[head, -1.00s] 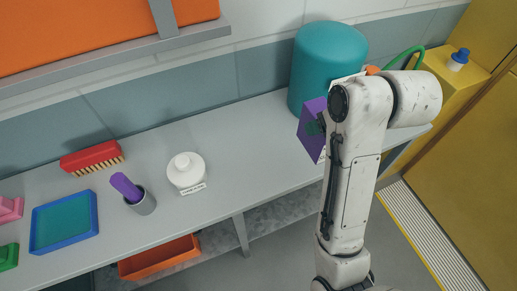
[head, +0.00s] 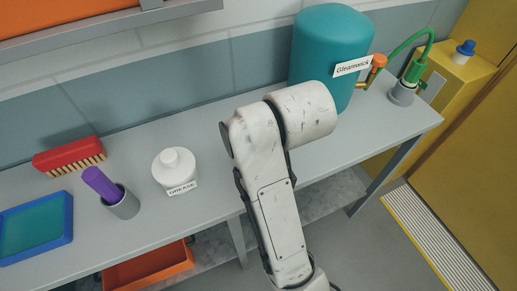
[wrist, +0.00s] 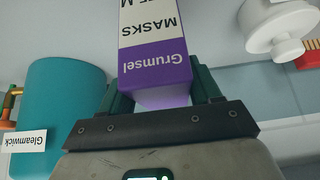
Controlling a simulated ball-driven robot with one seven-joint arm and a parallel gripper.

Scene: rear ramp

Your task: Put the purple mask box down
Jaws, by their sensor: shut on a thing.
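The purple and white mask box (wrist: 155,45) is in the wrist view, lettered "Grumsel" and "MASKS". My gripper (wrist: 162,92) is shut on it, with a dark green finger along each side. In the head view my arm hides both the box and the gripper. The grey bench (head: 225,135) runs along the wall, and my arm reaches over it between the grease jar and the teal tank.
The teal Gleamwick tank (head: 325,55) stands right of my arm; it also shows in the wrist view (wrist: 55,95). The white grease jar (head: 174,170), a cup with a purple handle (head: 122,203), a red brush (head: 68,157) and a blue tray (head: 35,230) stand left.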

